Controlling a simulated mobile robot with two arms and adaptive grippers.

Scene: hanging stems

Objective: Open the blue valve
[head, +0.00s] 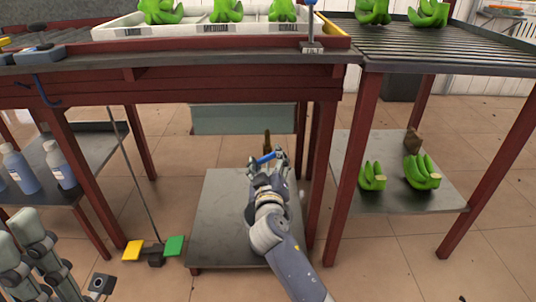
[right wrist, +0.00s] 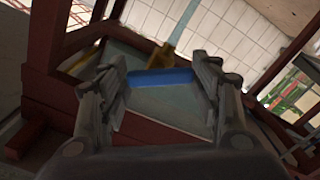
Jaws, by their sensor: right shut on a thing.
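The blue valve shows as a blue handle (head: 264,158) below the workbench, beside an upright brass-coloured part (head: 267,141). My right gripper (head: 268,162) reaches in from the lower right and is shut on the blue handle. In the right wrist view the handle (right wrist: 161,77) lies crosswise between the two fingers of the gripper (right wrist: 164,82), with the brass part (right wrist: 165,55) behind it. The fingers hide the handle's ends. My left gripper (head: 25,225) shows partly at the lower left corner, fingers apart and empty, away from the valve.
A grey tank (head: 244,119) hangs under the bench above a low grey shelf (head: 225,215). Red bench legs (head: 322,165) stand close to the right of my right gripper. A pedal board with yellow and green pads (head: 155,255) is on the floor left. Bananas (head: 421,172) lie right.

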